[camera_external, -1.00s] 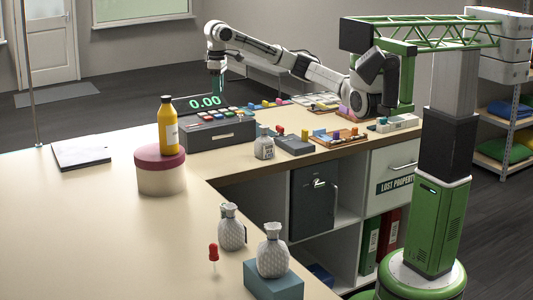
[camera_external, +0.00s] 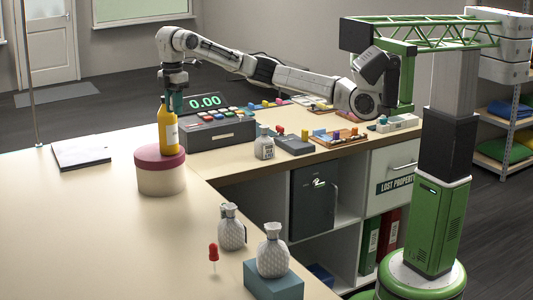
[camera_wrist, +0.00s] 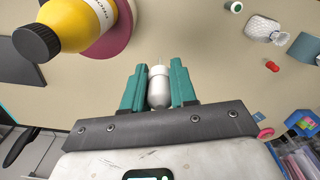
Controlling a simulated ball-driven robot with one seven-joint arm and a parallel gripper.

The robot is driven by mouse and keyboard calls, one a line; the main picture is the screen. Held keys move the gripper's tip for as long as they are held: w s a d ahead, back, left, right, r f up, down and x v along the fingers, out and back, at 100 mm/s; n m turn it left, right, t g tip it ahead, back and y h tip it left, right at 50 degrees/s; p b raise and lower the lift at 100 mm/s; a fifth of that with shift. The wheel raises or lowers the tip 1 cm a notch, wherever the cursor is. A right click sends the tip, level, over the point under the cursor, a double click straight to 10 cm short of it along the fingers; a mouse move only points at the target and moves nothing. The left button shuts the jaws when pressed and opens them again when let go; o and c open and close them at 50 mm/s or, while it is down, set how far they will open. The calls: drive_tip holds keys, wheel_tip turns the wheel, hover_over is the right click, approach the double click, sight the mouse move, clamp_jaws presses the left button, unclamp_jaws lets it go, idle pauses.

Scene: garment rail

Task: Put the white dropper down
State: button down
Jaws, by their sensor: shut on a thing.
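The white dropper (camera_wrist: 159,92), with a clear narrow tip, is held between the two teal fingers of my gripper (camera_wrist: 158,78) in the wrist view. In the external view my gripper (camera_external: 177,101) hangs just behind the yellow bottle's neck, above the counter (camera_external: 110,230). The dropper cannot be made out there. The yellow bottle (camera_external: 168,127) with a dark cap stands upright on a round box with a maroon lid (camera_external: 161,172). It shows at the upper left of the wrist view (camera_wrist: 72,25), beside the fingers.
The cash register (camera_external: 218,133) stands right of the round box. A red dropper (camera_external: 214,253) is near the counter's front edge, beside a textured bottle (camera_external: 232,232). Another textured bottle (camera_external: 272,253) sits on a blue block (camera_external: 273,282). The counter's left part is largely clear.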

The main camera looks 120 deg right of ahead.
drive_tip(key=w+a+n, duration=0.4)
drive_tip(key=a, duration=0.6)
drive_tip(key=w+a+n, duration=0.3)
drive_tip(key=a+n, duration=0.1)
drive_tip(key=a, duration=0.5)
drive_tip(key=w+a+n, duration=0.4)
drive_tip(key=a, duration=0.6)
wheel_tip(320, 180, down, 18)
drive_tip(key=shift+a, duration=0.2)
drive_tip(key=shift+w+f, duration=0.1)
drive_tip(key=shift+f+p, duration=1)
drive_tip(key=shift+f, duration=3.8)
drive_tip(key=shift+f, duration=0.2)
drive_tip(key=c, duration=0.9)
unclamp_jaws()
